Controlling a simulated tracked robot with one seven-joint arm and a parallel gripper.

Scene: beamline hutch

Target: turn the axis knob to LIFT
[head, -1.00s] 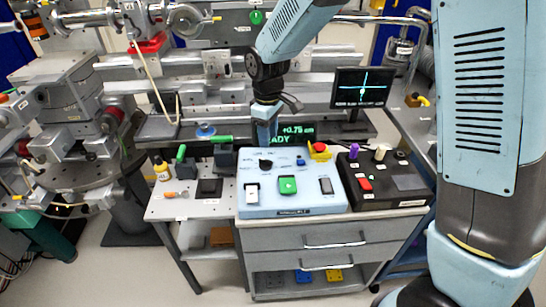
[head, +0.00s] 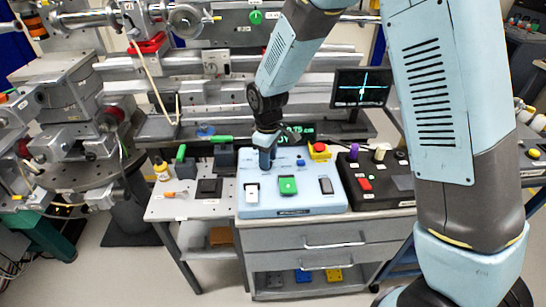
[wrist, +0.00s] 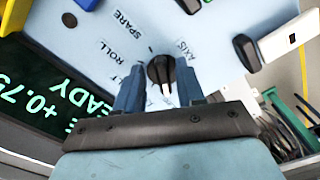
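The axis knob (wrist: 162,70) is a small black knob on the pale blue control panel (wrist: 225,25), beside the printed word AXIS. White marks show at its near side. Labels SPARE and ROLL are printed around it; another label is partly covered by a finger, so I cannot read it fully. My gripper (wrist: 160,82) is open, with one blue finger on each side of the knob and gaps between. In the head view my gripper (head: 267,160) points down over the upper left of the panel (head: 310,207) and hides the knob.
A green-text display (head: 300,133) is behind; a black box (head: 372,189) is to the right.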

